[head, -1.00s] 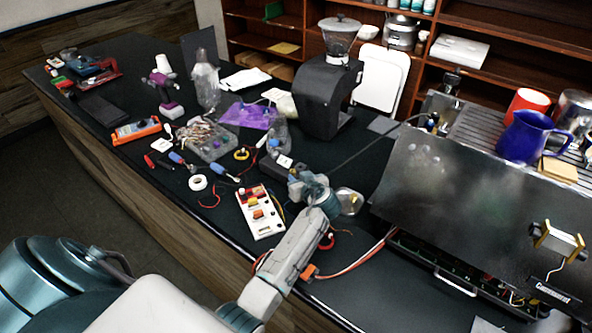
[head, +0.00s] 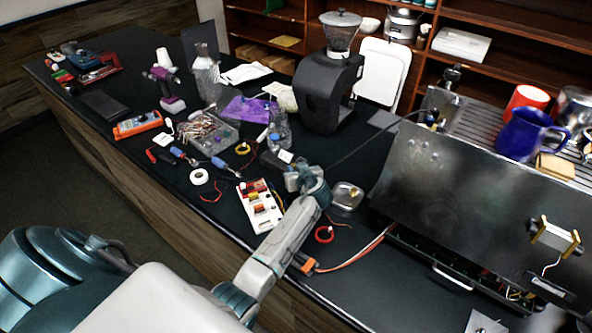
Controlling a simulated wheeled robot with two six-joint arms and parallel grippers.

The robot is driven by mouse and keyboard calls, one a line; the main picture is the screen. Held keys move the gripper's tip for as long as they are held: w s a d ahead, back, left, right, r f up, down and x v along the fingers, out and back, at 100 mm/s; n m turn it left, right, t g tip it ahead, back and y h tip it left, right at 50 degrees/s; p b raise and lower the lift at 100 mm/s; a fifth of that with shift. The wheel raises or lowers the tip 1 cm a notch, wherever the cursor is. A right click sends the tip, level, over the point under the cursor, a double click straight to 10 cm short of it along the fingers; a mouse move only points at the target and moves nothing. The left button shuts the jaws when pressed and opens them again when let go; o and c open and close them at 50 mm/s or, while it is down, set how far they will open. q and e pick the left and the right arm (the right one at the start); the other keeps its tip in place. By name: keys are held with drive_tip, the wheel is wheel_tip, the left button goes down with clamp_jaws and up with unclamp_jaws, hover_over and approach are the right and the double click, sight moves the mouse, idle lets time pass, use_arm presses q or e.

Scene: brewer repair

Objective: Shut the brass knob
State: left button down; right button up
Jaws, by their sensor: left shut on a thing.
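My left gripper (head: 291,179) is over the middle of the dark bench, at the right end of a small black box (head: 271,161) with a white label. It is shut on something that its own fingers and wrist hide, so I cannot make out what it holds. I cannot pick out the brass knob for certain; it may be hidden at the gripper. A dark hose (head: 375,145) runs from close behind the gripper to a small brass-coloured fitting (head: 436,117) at the espresso machine's (head: 455,180) left end. My right gripper is not in view.
A white switch panel (head: 259,208) lies just left of the forearm, and a small metal dish (head: 347,197) just right of the wrist. A black grinder (head: 326,95) stands behind.

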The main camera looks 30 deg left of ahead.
use_arm(q)
drive_tip(key=shift+s+a+f+m+t, duration=0.1)
drive_tip(key=shift+f+m+t, duration=0.05)
drive_tip(key=shift+m+t, duration=0.3)
drive_tip(key=shift+s+a+m+t+h, duration=0.1)
drive_tip(key=shift+m+t+h, duration=0.55)
drive_tip(key=shift+m+h, duration=0.35)
drive_tip(key=c, duration=1.6)
unclamp_jaws()
